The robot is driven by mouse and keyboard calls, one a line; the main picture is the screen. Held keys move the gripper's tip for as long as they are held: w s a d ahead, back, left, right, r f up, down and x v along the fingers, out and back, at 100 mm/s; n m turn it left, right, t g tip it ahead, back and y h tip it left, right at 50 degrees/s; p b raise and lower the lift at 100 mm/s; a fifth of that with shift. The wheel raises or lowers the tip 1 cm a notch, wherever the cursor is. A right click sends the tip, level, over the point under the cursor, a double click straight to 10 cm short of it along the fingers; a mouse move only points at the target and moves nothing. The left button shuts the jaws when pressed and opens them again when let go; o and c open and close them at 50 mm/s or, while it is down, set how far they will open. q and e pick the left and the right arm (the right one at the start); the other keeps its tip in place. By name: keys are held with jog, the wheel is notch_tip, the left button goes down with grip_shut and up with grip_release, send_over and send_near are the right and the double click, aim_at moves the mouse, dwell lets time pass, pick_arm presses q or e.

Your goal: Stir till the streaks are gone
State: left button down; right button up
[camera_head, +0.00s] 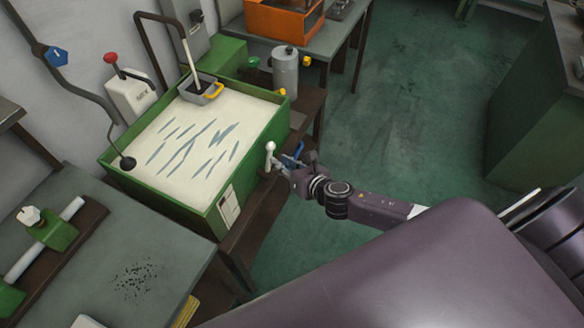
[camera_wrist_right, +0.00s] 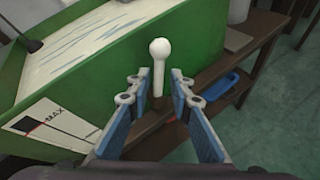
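A green tank (camera_head: 218,198) holds white liquid (camera_head: 200,125) with several blue-grey streaks across its surface. A white lever with a round knob (camera_head: 270,148) stands upright at the tank's right side; it also shows in the right wrist view (camera_wrist_right: 158,50). My right gripper (camera_head: 279,165) is at this lever. In the right wrist view its blue-padded fingers (camera_wrist_right: 160,78) are open, on either side of the lever's stem, with small gaps showing. My left gripper is not in view.
A grey tray with a yellow handle (camera_head: 203,92) sits at the tank's far edge. A red-knobbed white box (camera_head: 129,95) stands at left. A grey cylinder (camera_head: 286,72) stands behind the tank. A workbench (camera_head: 120,265) is at front left. Green floor (camera_head: 400,110) is clear at right.

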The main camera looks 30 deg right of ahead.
jog(key=v, duration=0.6)
jog(key=shift+s+r, duration=0.1)
dwell(0.7)
